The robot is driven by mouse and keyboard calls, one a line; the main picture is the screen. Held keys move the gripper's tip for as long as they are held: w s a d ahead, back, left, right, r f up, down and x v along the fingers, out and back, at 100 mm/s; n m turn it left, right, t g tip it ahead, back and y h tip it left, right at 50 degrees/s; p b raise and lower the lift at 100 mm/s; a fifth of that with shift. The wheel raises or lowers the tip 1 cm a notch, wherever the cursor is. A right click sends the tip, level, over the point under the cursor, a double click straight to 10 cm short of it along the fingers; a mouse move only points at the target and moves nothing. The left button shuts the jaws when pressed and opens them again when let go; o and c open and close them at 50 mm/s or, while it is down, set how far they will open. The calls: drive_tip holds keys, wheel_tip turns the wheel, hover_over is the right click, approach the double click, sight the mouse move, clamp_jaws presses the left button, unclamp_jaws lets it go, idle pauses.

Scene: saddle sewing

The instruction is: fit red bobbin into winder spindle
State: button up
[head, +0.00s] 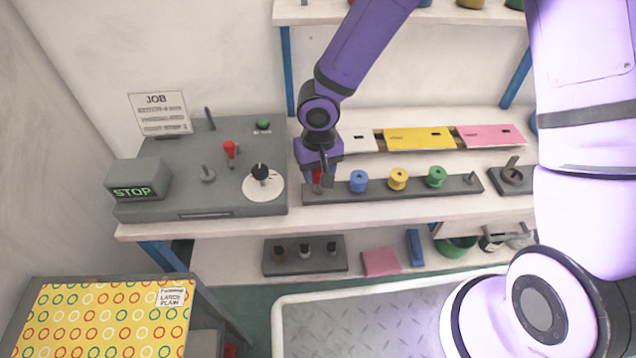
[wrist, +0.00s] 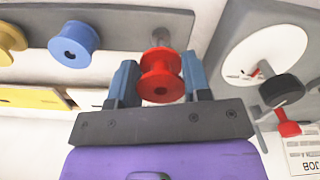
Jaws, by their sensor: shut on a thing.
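My gripper (head: 322,178) is over the left end of the bobbin rack in the head view. The wrist view shows its two fingers (wrist: 160,82) shut on the red bobbin (wrist: 160,75), one on each side. In the head view, the red bobbin (head: 317,177) is partly hidden by the gripper. A grey peg (wrist: 161,37) stands on the rack behind the bobbin; I cannot tell whether the bobbin is still around it. On the grey machine to the left, a short grey post (head: 207,174) stands near a red lever (head: 230,149); I cannot tell whether it is the winder spindle.
Blue (head: 358,181), yellow (head: 398,178) and green (head: 437,176) bobbins stand along the rack (head: 340,194). The machine carries a white disc with a black knob (head: 259,171) and a STOP box (head: 138,180). A small grey device (head: 512,179) is at right.

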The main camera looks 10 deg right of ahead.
drive_tip(key=shift+r, duration=2)
